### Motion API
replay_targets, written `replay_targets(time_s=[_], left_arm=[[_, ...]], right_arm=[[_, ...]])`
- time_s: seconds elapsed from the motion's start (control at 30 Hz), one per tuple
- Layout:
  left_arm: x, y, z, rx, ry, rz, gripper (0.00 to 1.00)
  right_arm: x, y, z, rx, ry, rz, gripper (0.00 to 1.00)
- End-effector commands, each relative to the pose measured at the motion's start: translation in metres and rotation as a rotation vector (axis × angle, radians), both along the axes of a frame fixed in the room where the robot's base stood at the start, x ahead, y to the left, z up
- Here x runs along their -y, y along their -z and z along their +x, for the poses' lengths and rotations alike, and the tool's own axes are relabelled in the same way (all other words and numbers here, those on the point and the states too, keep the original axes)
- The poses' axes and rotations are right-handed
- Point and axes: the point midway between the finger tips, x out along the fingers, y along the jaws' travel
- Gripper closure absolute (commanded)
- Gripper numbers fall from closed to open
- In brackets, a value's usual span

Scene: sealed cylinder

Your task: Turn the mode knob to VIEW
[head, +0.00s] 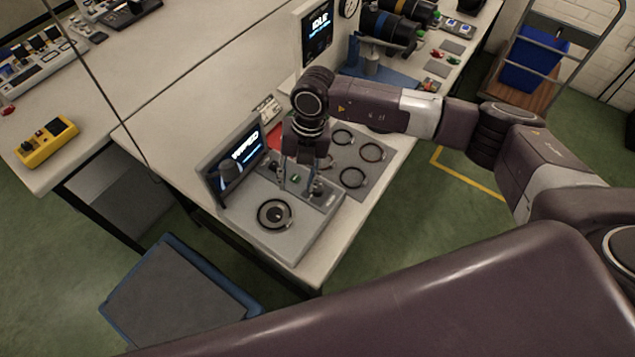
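A grey device (262,238) stands on the white bench, with a screen (245,147) that appears to read "WIPED". Its raised control strip (329,198) carries small controls, among them a green one (295,178). I cannot read the labels, so I cannot tell which control is the mode knob or where it points. My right gripper (298,188) points down over this strip. Its two thin fingers are apart, and I see nothing held between them. Whether the fingertips touch a control is unclear. The gripper hides part of the strip. My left gripper is not in view.
A round dark-ringed dish (275,214) sits on the device's front. A grey mat (375,184) with several dark rings lies right of the gripper. An "IDLE" screen (318,30) stands behind. A yellow box (46,143) sits at far left. A blue-edged bin (180,300) stands below the bench.

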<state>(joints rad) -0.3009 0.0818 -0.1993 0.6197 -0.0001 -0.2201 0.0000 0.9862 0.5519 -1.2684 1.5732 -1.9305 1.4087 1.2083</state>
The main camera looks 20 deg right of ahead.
Motion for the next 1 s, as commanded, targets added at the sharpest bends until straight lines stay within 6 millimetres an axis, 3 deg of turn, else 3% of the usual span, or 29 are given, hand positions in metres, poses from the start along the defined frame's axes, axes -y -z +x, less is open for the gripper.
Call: replay_targets(time_s=[0.03,0.1,0.2,0.7,1.0], left_arm=[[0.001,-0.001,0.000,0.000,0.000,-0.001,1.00],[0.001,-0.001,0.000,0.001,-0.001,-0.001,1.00],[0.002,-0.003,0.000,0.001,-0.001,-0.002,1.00],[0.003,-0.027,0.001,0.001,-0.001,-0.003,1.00],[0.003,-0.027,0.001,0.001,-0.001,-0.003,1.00]], right_arm=[[0.022,-0.002,0.008,0.011,0.017,-0.073,0.61],[0.044,-0.004,0.014,0.017,0.039,-0.145,0.61],[0.057,-0.003,0.018,0.021,0.054,-0.189,0.61],[0.056,0.064,0.017,0.019,0.052,-0.188,0.61],[0.056,0.073,0.017,0.022,0.051,-0.186,0.61]])
